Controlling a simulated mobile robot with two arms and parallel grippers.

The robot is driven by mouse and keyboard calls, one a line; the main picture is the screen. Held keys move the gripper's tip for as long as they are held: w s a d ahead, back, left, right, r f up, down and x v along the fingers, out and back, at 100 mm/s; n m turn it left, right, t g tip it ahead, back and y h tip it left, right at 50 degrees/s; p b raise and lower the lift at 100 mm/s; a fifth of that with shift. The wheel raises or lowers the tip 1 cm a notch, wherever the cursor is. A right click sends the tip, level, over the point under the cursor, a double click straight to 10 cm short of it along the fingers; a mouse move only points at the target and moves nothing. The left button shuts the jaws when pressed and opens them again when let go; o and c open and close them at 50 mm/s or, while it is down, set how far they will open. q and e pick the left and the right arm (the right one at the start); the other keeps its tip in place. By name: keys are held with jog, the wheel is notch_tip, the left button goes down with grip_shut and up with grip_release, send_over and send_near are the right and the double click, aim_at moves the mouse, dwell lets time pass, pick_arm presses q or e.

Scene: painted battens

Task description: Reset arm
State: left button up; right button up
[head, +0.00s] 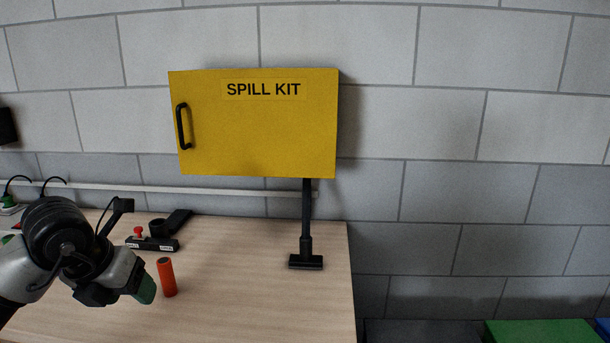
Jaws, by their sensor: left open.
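My left arm comes in from the left edge over the wooden table. Its gripper (144,290) is open, with a green finger pad showing at its tip; the other finger is hidden from this angle. Nothing is seen held in it. An orange-red cylinder (167,278) stands upright on the table just right of the gripper, and a narrow gap shows between them. My right gripper is not in view.
A black post on a foot (306,262) stands below the shut yellow SPILL KIT cabinet (255,130). A green box (540,332) is lower right.

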pick_arm(q)
jog(key=s+d+f+m+h, duration=0.25)
jog(key=d+h, duration=0.65)
jog(key=d, duration=0.5)
jog(key=s+d+r+n+t+h, duration=0.35)
jog(key=d+r+n+h, duration=0.2)
jog(key=h, duration=0.45)
jog(key=a+f+n+t+y, duration=0.4)
jog(key=a+f+n+y, duration=0.35)
jog(key=n+y, duration=0.5)
jog(key=a+f+n+t+y, duration=0.55)
jog(key=f+n+y, duration=0.35)
jog(key=n, duration=0.7)
jog(key=s+d+f+n+g+h, duration=0.1)
jog(key=s+f+g, duration=0.6)
jog(key=s, duration=0.3)
jog(key=s+f+n+g, duration=0.2)
jog(key=s+f+g, duration=0.5)
jog(key=s+f, duration=0.15)
notch_tip(320, 180, down, 23)
jog(key=g+p, duration=0.1)
jog(key=g, duration=0.1)
jog(key=s+a+f+p, duration=0.1)
jog(key=s+a+f, duration=0.1)
jog(key=s+f, duration=1.4)
jog(key=shift+s+a+m+g, duration=0.3)
jog(key=shift+s+m+g, duration=0.1)
jog(key=shift+s, duration=0.3)
jog(key=shift+c, duration=0.4)
